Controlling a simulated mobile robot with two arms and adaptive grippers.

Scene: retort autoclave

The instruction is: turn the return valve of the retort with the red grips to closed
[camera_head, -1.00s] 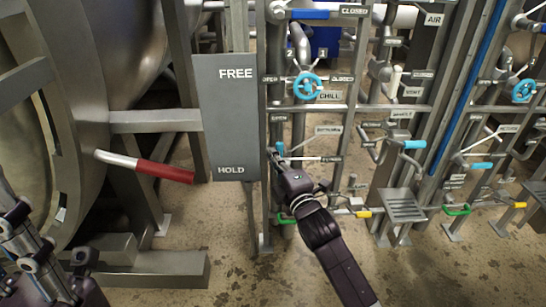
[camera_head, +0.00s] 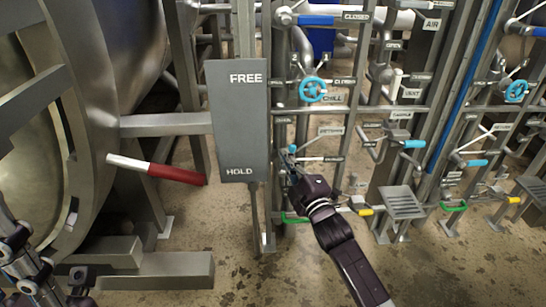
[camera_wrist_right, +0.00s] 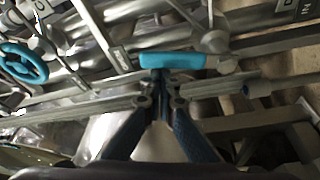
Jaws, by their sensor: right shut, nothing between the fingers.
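The retort with the red grip (camera_head: 177,174) on its lever fills the left of the head view. A grey FREE/HOLD panel (camera_head: 241,130) stands beside it. Right of the panel is a pipe rack with several valves and labels. My right gripper (camera_head: 291,168) is at the rack's left side, below the blue CHILL handwheel (camera_head: 313,90). In the wrist view the right gripper's fingers (camera_wrist_right: 162,98) are together and empty, just short of a teal valve handle (camera_wrist_right: 172,61). Contact is unclear. The return valve's label is not readable. My left gripper (camera_head: 80,277) is partly seen at lower left, jaws unclear.
Horizontal rails and upright posts surround the right gripper. A green handle (camera_head: 294,217) and a yellow-ended handle (camera_head: 365,212) sit low on the rack. A grey step (camera_head: 401,203) stands to the right. The floor in front is clear.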

